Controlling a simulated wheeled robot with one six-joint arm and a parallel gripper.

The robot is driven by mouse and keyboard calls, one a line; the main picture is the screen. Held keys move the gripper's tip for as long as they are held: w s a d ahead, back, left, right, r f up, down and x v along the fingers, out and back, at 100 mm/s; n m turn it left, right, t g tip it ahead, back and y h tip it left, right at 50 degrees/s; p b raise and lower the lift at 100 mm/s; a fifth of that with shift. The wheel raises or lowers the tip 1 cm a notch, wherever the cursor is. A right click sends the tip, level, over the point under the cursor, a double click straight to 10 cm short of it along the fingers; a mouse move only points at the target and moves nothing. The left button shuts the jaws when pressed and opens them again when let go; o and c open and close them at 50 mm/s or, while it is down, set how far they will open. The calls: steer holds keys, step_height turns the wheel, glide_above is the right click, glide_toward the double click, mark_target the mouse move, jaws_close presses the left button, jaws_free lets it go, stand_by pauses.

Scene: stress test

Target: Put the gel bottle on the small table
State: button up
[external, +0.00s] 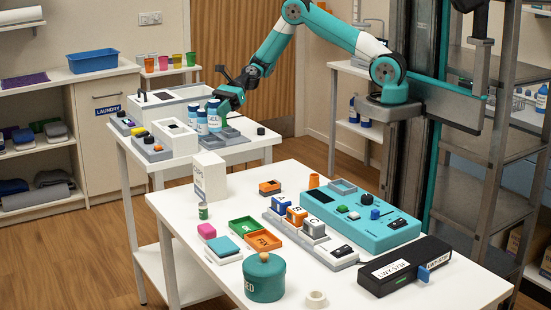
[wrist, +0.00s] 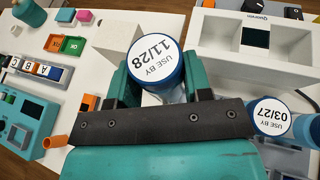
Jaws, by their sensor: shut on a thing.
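My gripper (wrist: 158,88) is shut on a bottle with a blue cap and a round white label reading "USE BY 11/28" (wrist: 156,60) in the wrist view. In the external view this seems to be the blue-and-white bottle (external: 214,116) on or just above the back white table (external: 240,153), with my gripper (external: 222,106) behind it. I cannot tell whether its base touches the table. A second blue-capped bottle, "USE BY 03/27" (wrist: 270,117), stands close beside, outside the fingers; it also shows in the external view (external: 202,123). The word "gel" cannot be read on either.
A white box (external: 175,137) and grey trays (external: 228,136) crowd the back table. The front table (external: 190,265) holds a white carton (external: 209,177), coloured trays, a teal device (external: 358,225) and a teal pot (external: 264,277). Coloured cups (external: 164,62) stand on a small white stand (external: 170,72) behind.

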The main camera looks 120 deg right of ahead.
mark_target(215, 123)
steer(key=d, duration=0.2)
steer(key=s+d+r, duration=0.1)
steer(key=shift+d, duration=0.6)
step_height(215, 123, down, 7)
steer(key=b, duration=0.7)
steer(key=shift+r, duration=0.15)
steer(key=shift+f, duration=0.25)
steer(key=o, duration=1.1)
steer(key=shift+s, duration=0.1)
steer(key=b+v, duration=0.1)
steer(key=v, duration=1.6)
steer(key=shift+s+a, duration=0.1)
steer(key=shift+s, duration=0.15)
